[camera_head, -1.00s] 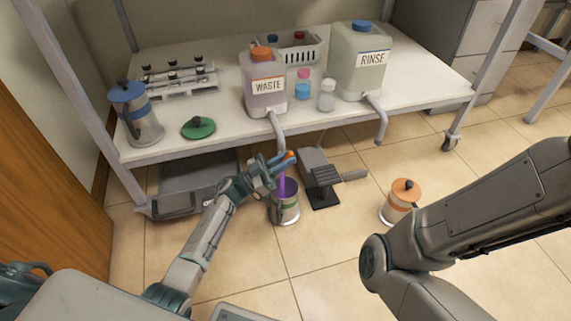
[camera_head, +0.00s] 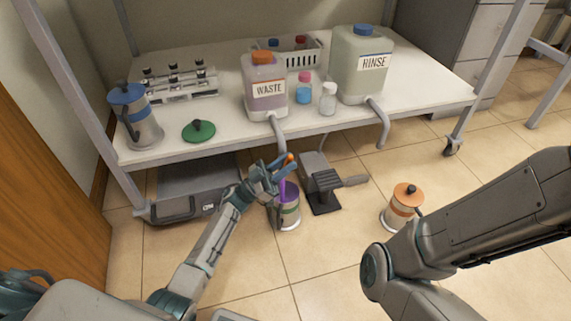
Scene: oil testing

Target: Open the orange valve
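The orange valve (camera_head: 290,157) is a small orange piece at the lower end of the grey spout from the WASTE jug (camera_head: 266,104). The fingers hide part of the spout's end. My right arm comes in from the right; its gripper is out of view.
A dark pedal-like device (camera_head: 322,186) stands right of the container. An orange-lidded can (camera_head: 403,207) is on the floor further right. The RINSE jug (camera_head: 362,82) with its own spout, a blue-lidded can (camera_head: 135,121) and a green lid (camera_head: 198,130) are on the table.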

